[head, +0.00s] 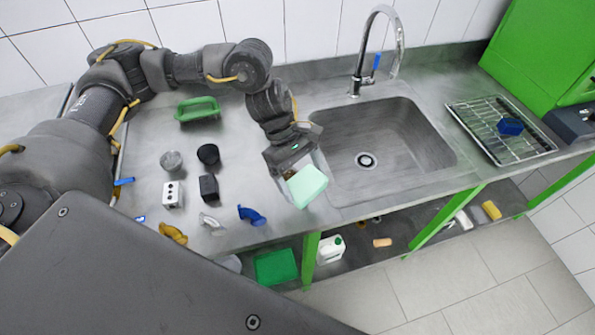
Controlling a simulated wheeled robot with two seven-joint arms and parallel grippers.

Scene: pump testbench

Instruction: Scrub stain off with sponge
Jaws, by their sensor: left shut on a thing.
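My left gripper (293,165) reaches down over the steel counter just left of the sink. It is shut on a pale mint-green block that looks like the sponge (307,186). The sponge is tilted near the counter's front edge; I cannot tell whether it touches the surface. A small brown patch shows between the gripper and the sponge, too small to tell whether it is the stain or part of the gripper. No other clear stain shows on the counter. My right gripper is out of view.
The sink (375,150) with its tap (397,45) lies right of the gripper. A drying rack (485,135) holds a blue block (510,126). Left are a green tray (197,109), black cup (208,153), grey cup (171,161) and blue pipe piece (251,215).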

